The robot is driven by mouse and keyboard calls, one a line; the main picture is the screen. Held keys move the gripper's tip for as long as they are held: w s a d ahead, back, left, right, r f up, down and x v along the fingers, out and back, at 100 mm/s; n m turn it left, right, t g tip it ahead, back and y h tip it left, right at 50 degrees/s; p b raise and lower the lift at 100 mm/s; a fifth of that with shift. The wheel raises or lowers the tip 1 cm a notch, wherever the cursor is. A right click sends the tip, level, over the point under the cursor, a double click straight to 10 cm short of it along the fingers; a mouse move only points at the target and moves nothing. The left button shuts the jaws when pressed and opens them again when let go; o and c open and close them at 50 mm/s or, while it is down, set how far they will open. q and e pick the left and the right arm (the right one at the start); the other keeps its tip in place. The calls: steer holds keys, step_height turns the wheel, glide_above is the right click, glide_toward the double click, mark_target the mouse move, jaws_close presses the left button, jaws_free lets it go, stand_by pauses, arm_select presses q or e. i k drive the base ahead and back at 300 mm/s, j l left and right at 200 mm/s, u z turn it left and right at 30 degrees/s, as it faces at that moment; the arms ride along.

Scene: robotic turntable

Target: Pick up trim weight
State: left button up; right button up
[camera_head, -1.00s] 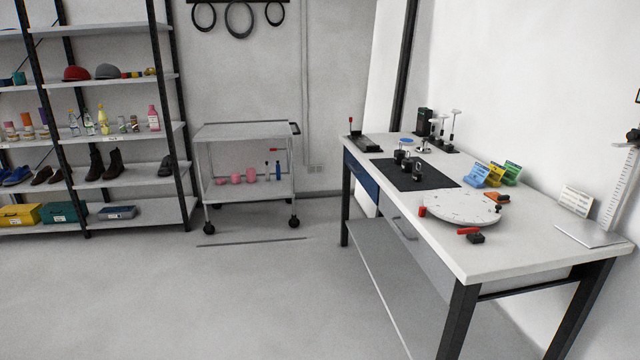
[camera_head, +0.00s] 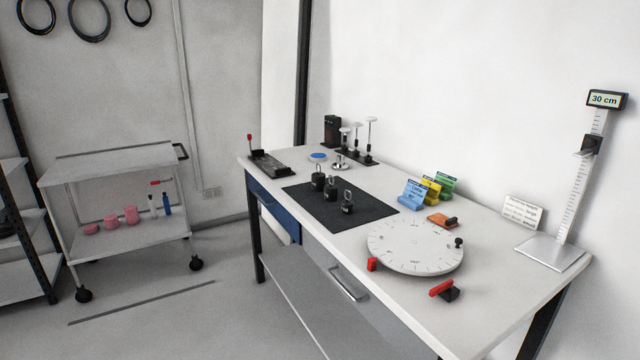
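Several small black weights with loop or hook tops stand on a black mat (camera_head: 372,206) on the workbench; I point at a left one (camera_head: 317,183), a middle one (camera_head: 331,188) and a right one (camera_head: 347,206). Which of them is the trim weight I cannot tell. A white round turntable (camera_head: 415,246) with angle marks lies to the right of the mat, with a small black knob (camera_head: 459,242) at its right rim. Neither of my grippers is in view.
The workbench (camera_head: 400,297) stands against the wall. A red block (camera_head: 372,264), red-and-black piece (camera_head: 443,289), orange piece (camera_head: 441,220), coloured cards (camera_head: 417,193) and height gauge (camera_head: 550,252) are on it. A grey cart (camera_head: 115,165) stands left; the floor before the bench is clear.

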mark_target(318, 178)
steer(key=i+j+z, duration=0.3)
steer(key=i+j, duration=0.25)
steer(key=i+j+z, duration=0.15)
steer(key=i+j, duration=0.15)
steer(key=i+j+z, duration=0.15)
steer(key=i+j, duration=0.25)
steer(key=i+j+z, duration=0.3)
steer(key=i+j, duration=0.2)
steer(key=j, duration=0.3)
steer(key=i+j+z, duration=0.15)
steer(key=j, duration=0.25)
steer(key=i+j+z, duration=0.15)
steer(key=j, duration=0.35)
steer(key=i, duration=0.1)
